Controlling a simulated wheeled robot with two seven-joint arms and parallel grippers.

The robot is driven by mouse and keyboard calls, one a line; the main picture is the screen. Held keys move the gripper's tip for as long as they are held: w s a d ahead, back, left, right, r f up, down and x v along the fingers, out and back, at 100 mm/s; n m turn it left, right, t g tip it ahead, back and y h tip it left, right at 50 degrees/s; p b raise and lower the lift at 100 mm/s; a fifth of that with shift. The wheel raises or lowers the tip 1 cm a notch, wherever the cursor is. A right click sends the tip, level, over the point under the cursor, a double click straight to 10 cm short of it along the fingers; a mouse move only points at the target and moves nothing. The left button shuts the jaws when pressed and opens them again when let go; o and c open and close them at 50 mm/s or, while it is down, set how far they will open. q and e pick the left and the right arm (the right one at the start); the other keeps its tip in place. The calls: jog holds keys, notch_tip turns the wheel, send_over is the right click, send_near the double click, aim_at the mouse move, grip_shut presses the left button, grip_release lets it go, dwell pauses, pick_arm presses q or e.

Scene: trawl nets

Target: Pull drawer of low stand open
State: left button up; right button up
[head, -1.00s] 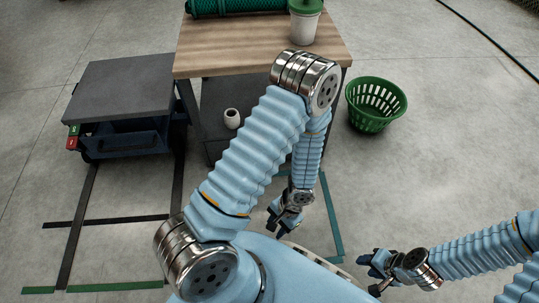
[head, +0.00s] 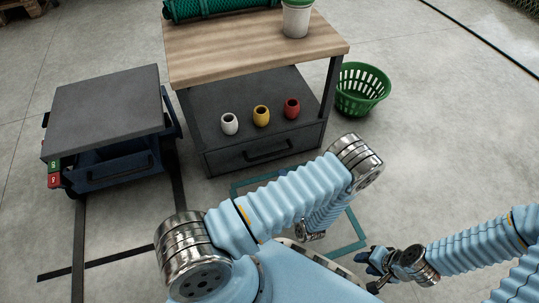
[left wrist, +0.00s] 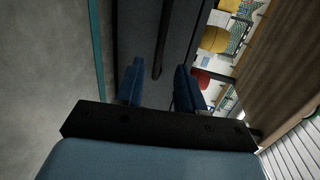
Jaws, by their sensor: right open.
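The dark grey low stand (head: 215,95) is under the wood-topped table and bears cups. Its drawer (head: 222,161) looks shut, with a black bar handle (head: 268,150) across the front. My left gripper is mostly hidden behind its own light-blue arm in the head view. In the left wrist view, my left gripper (left wrist: 158,88) is open, with two blue fingers apart. The handle (left wrist: 161,40) shows beyond and between the fingers; I see no contact. My right gripper (head: 371,268) is open and empty over the floor at lower right.
A white cup (head: 229,124), a yellow cup (head: 261,116) and a red cup (head: 292,108) stand on the stand. A blue cart (head: 105,100) with its own handle is at left. A green basket (head: 361,90) stands at right.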

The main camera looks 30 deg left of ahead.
aim_at(272, 155)
pick_arm(q)
jog(key=shift+t, duration=0.3)
jog(key=b+x, duration=0.2)
jog(key=x, duration=1.1)
jog(key=shift+w+a+f, duration=0.1)
jog(key=shift+w+a, duration=0.05)
jog(key=shift+w, duration=0.2)
grip_shut()
